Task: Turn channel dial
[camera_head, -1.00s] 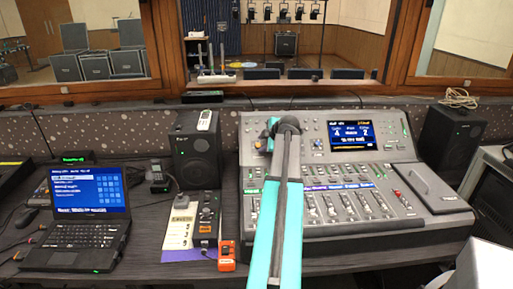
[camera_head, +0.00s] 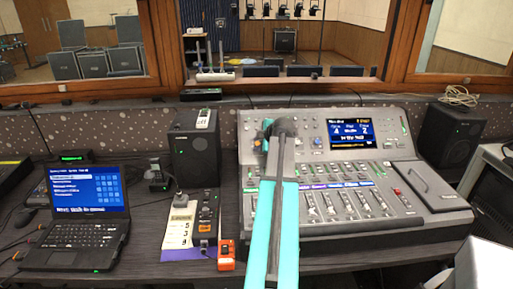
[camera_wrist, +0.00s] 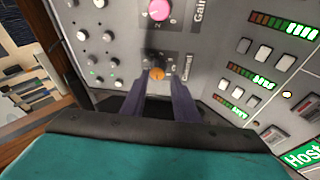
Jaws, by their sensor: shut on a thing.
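In the wrist view a small orange dial (camera_wrist: 157,73) stands on the grey mixing console panel, below a larger pink knob marked Gain. My gripper (camera_wrist: 157,79) has its two dark fingers on either side of the orange dial, shut on it. The lettering beside the dial is partly blurred. In the head view my arm reaches over the left part of the mixing console (camera_head: 440,203), and my fingertips are hidden behind the arm.
The pink Gain knob (camera_wrist: 159,10) is close beyond my fingertips. Several small white knobs are to the left, and buttons with lit level bars to the right. In the head view a black speaker (camera_head: 194,155) and a laptop (camera_head: 86,195) stand left of the console.

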